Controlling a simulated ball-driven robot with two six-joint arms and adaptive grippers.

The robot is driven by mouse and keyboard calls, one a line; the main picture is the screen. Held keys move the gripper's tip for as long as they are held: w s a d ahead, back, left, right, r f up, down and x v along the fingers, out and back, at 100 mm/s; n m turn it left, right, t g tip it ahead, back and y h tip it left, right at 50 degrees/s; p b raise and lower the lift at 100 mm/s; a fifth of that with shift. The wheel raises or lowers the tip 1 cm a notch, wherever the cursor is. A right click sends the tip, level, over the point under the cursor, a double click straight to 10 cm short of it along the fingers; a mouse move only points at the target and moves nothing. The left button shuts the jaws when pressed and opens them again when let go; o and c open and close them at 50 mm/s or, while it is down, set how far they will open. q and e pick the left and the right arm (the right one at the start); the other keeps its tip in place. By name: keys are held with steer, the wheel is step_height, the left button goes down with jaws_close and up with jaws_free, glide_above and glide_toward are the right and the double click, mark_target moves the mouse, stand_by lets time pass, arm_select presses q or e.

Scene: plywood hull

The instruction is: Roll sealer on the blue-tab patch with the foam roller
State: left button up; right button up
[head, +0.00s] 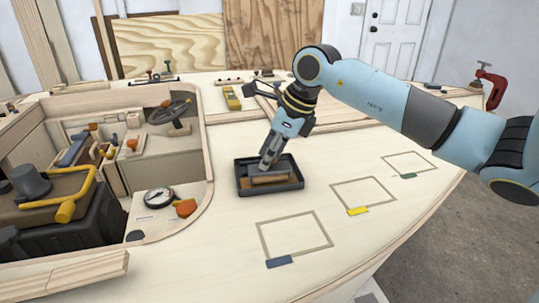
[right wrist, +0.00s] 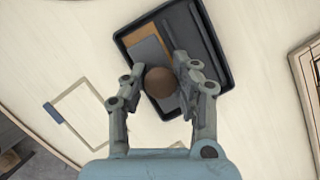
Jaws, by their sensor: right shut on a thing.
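My right gripper (head: 268,163) reaches down over the black tray (head: 298,185) on the pale plywood deck. In the right wrist view its fingers close on the foam roller's round brown handle end (right wrist: 160,82). The lower part of the roller is mostly hidden by the handle and fingers, so I cannot tell whether it touches the tray. Brown and grey areas show inside the tray (right wrist: 222,60). The blue-tab patch is a thin outlined rectangle (head: 262,240) in front of the tray, with a blue tab (head: 279,262) at its near-left corner. My left gripper is not in view.
Two more outlined patches, with a yellow tab (head: 357,211) and a green tab (head: 408,176), lie to the right. An open cockpit with a steering wheel (head: 170,112) is at left. A gauge (head: 158,197) sits near its edge. A red clamp (head: 491,83) stands far right.

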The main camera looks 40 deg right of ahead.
stand_by(0.6)
steer(key=shift+r+p, duration=2.35)
steer(key=shift+r, duration=1.7)
steer(key=shift+f, duration=0.2)
